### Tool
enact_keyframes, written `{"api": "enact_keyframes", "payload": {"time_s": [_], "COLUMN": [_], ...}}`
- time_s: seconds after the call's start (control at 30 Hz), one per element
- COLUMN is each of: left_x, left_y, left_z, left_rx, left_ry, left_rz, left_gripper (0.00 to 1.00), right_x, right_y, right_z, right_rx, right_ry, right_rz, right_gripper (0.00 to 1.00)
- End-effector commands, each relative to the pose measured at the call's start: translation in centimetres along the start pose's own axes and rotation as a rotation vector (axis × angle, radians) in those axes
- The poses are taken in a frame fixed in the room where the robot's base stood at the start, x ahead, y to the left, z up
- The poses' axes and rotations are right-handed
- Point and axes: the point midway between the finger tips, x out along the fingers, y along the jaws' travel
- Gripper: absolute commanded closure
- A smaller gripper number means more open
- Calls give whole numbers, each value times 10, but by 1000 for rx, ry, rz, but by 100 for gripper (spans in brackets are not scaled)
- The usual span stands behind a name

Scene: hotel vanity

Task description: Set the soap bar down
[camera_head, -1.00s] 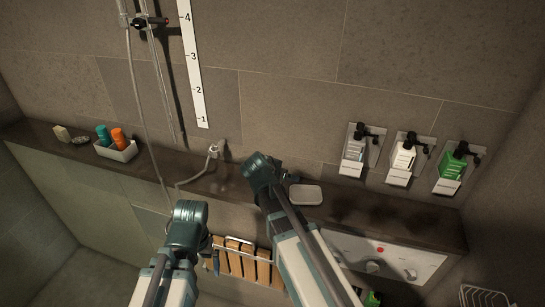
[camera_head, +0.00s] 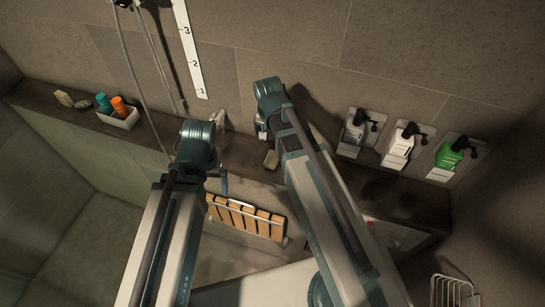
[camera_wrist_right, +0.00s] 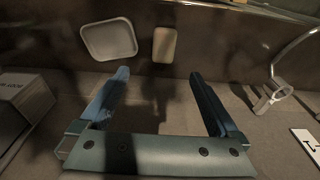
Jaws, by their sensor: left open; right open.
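A tan soap bar (camera_head: 271,159) lies on the dark stone ledge, just left of my right forearm in the head view. In the right wrist view the soap bar (camera_wrist_right: 164,45) lies flat beside a pale soap dish (camera_wrist_right: 108,39), outside it with a small gap. My right gripper (camera_wrist_right: 158,76) is open and empty, its fingertips a little short of the soap bar and apart from it. My right arm hides the dish in the head view. My left gripper (camera_head: 222,182) is open in front of the ledge, away from the soap bar; its fingers are partly hidden.
Another bar (camera_head: 64,98) and a white tray (camera_head: 119,119) with orange and teal bottles stand at the ledge's left end. Pump dispensers (camera_head: 399,146) hang on the wall at right. A wooden slatted seat (camera_head: 246,218) is below the ledge. A hose holder (camera_wrist_right: 272,96) juts from the wall.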

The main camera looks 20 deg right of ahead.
Motion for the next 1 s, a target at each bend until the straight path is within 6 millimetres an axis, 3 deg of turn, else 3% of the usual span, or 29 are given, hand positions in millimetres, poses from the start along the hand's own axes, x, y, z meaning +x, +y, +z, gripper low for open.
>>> {"api": "enact_keyframes", "payload": {"time_s": [0.5, 1.0], "left_x": [72, 90], "left_y": [6, 8], "left_z": [-5, -6], "left_rx": [19, 16], "left_ry": [3, 4], "left_rz": [-2, -2], "left_gripper": [0, 0], "right_x": [73, 91], "right_y": [-1, -3], "right_z": [0, 0], "right_rx": [2, 1], "right_ry": [2, 2], "right_rz": [0, 0], "right_gripper": [3, 3]}}
